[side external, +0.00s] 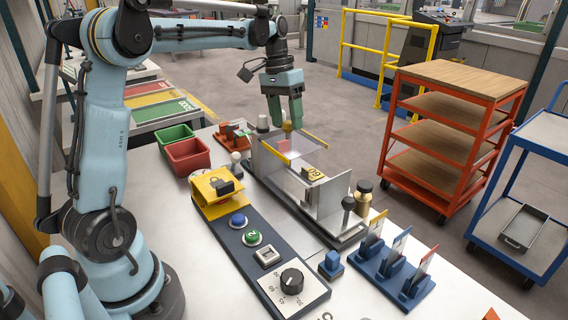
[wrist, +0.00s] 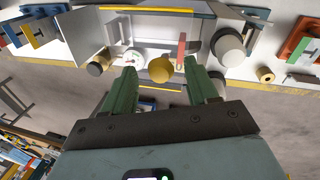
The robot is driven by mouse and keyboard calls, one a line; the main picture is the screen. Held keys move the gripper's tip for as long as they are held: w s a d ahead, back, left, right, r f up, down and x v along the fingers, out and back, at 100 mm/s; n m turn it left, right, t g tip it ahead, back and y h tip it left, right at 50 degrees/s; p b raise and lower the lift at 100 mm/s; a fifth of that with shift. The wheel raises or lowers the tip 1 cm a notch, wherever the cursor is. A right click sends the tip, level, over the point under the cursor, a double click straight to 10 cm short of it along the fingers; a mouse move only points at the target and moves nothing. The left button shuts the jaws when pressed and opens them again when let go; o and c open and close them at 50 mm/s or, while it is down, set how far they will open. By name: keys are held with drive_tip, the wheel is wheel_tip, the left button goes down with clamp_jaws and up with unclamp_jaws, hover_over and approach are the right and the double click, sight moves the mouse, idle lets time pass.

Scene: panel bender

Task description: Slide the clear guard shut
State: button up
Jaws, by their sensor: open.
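The small bending machine (side external: 335,200) stands on the bench with pale upright side plates. The clear guard is see-through and hard to make out; a yellow-edged strip (side external: 274,145) at the machine's far end seems to belong to it. A yellow edge bar also shows in the wrist view (wrist: 145,9). A brass-coloured round knob (side external: 287,129) stands at that far end; it also shows in the wrist view (wrist: 161,69). My gripper (side external: 286,117) is open above the knob. In the wrist view the green fingertips (wrist: 163,80) lie either side of the knob, with gaps showing.

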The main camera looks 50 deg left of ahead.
wheel_tip(320, 180, up, 11)
drive_tip(key=a, duration=0.2)
drive_tip(key=shift+s+f, duration=0.2)
drive_tip(key=shift+s, duration=0.05)
drive_tip(key=m+y, duration=0.4)
hover_over(292, 143)
drive_tip(key=f, duration=0.4)
drive_tip(key=a+f, duration=0.1)
drive_tip(key=f, duration=0.2)
drive_tip(key=a+f, duration=0.1)
drive_tip(key=f, duration=0.3)
drive_tip(key=shift+w+a+f, duration=0.15)
drive_tip(key=shift+w+f, duration=0.1)
drive_tip(key=shift+f, duration=0.05)
clamp_jaws()
